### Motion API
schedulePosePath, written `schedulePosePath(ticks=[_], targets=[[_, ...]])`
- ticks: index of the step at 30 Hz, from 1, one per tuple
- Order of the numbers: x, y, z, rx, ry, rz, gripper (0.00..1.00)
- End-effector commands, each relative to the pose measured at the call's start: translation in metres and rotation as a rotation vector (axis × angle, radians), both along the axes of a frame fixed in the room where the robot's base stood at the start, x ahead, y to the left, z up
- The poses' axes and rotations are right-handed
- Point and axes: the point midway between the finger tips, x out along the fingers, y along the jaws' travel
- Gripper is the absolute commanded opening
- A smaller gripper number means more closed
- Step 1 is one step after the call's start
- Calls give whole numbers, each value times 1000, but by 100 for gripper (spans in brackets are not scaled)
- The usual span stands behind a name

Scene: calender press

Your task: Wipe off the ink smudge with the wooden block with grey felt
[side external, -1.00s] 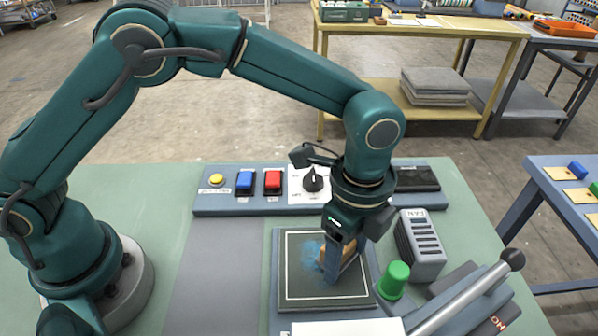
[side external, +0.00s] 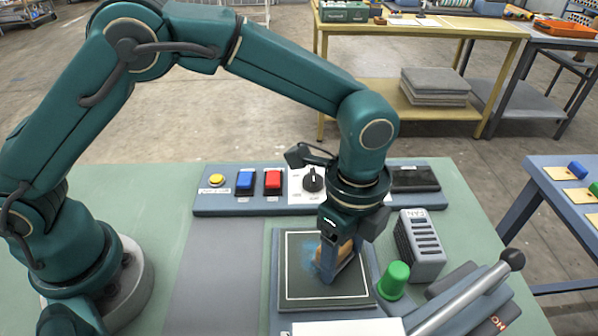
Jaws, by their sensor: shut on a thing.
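The wooden block with grey felt (side external: 346,251) is held in my gripper (side external: 330,268), low over the dark plate (side external: 307,288) with a white outline. My gripper's fingers are shut on it and hide much of it. I cannot tell whether the felt touches the plate. The ink smudge (side external: 309,262) is a faint blue patch on the plate, just left of the fingers. My gripper covers part of the smudge's area.
A green cylindrical knob (side external: 394,279) and a grey FAN box (side external: 420,245) stand close to the right of the plate. A lever (side external: 465,292) slants at the front right. A button panel (side external: 225,203) runs behind.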

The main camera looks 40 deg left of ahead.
Motion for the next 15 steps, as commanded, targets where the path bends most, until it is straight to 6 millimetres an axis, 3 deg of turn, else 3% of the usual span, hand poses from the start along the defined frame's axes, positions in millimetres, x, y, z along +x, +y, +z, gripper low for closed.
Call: schedulePosePath(ticks=[15], targets=[[-34, 34, 0, 1, 2, 1, 14]])
